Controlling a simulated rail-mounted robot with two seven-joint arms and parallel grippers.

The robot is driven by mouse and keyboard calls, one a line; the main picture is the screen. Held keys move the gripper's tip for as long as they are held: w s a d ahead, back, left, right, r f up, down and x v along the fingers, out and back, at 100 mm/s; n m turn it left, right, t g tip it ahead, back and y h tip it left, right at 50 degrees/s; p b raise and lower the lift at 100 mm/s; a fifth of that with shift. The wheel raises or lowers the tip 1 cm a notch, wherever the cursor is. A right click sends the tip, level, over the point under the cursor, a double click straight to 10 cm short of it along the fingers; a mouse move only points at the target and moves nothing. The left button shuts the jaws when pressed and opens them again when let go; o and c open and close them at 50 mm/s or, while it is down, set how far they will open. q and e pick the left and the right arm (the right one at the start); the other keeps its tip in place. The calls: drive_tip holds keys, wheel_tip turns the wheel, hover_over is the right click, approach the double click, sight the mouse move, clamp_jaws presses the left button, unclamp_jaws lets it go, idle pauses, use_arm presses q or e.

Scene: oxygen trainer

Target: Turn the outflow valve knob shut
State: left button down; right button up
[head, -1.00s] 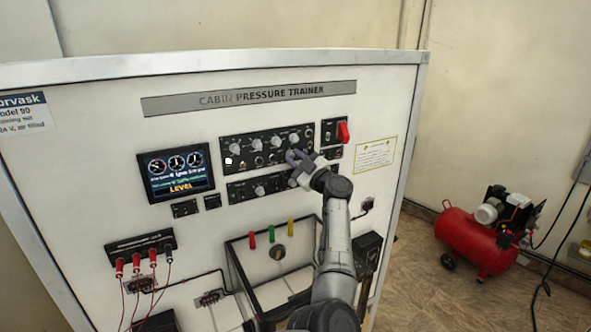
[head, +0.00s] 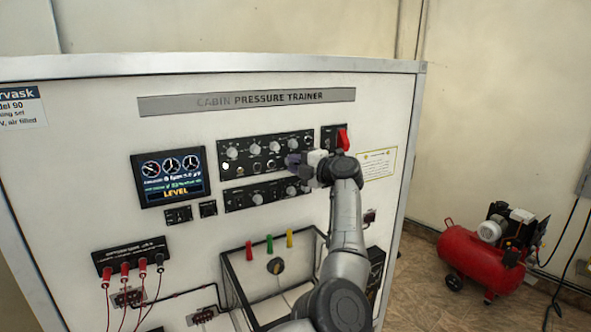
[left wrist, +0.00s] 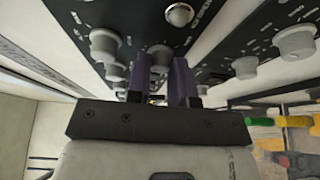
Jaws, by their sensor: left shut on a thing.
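My left gripper (head: 292,162) is at the right part of the knob panels on the white trainer front. In the left wrist view, its two dark purple fingers (left wrist: 161,82) are shut on a grey round knob (left wrist: 160,56), one finger on each side. I take this to be the outflow valve knob, but its label is not readable. The gripper hides it in the head view. Other grey knobs stand on the upper black panel (head: 245,142) and the lower black panel (head: 233,200). My right gripper is not in view.
A red switch (head: 342,139) sits just right of the gripper. A lit screen (head: 170,177) reading LEVEL is to the left. Colored levers (head: 269,243) are below, beside my arm. A red compressor (head: 482,260) stands on the floor at right.

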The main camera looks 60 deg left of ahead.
use_arm(q)
drive_tip(key=n+t+h+b, duration=0.1)
drive_tip(key=n, duration=0.1)
drive_tip(key=n+t+b, duration=0.1)
drive_tip(key=n, duration=0.2)
drive_tip(key=n+t+h+b, duration=0.1)
drive_tip(key=n, duration=0.1)
drive_tip(key=shift+s+n+h+b, duration=0.15)
drive_tip(key=shift+n+h+b, duration=0.15)
drive_tip(key=shift+n+b, duration=0.1)
drive_tip(key=n+t+b, duration=0.2)
drive_tip(key=shift+s+n+h, duration=0.1)
drive_tip(key=shift+n+h, duration=0.2)
drive_tip(key=shift+n+t+b, duration=0.8)
drive_tip(key=shift+n+b, duration=0.3)
drive_tip(key=shift+b, duration=0.15)
drive_tip(key=shift+s+r+n+t+b, duration=0.15)
drive_tip(key=shift+n+t+b, duration=0.55)
drive_tip(key=shift+n+b, duration=0.3)
drive_tip(key=c, duration=1)
unclamp_jaws()
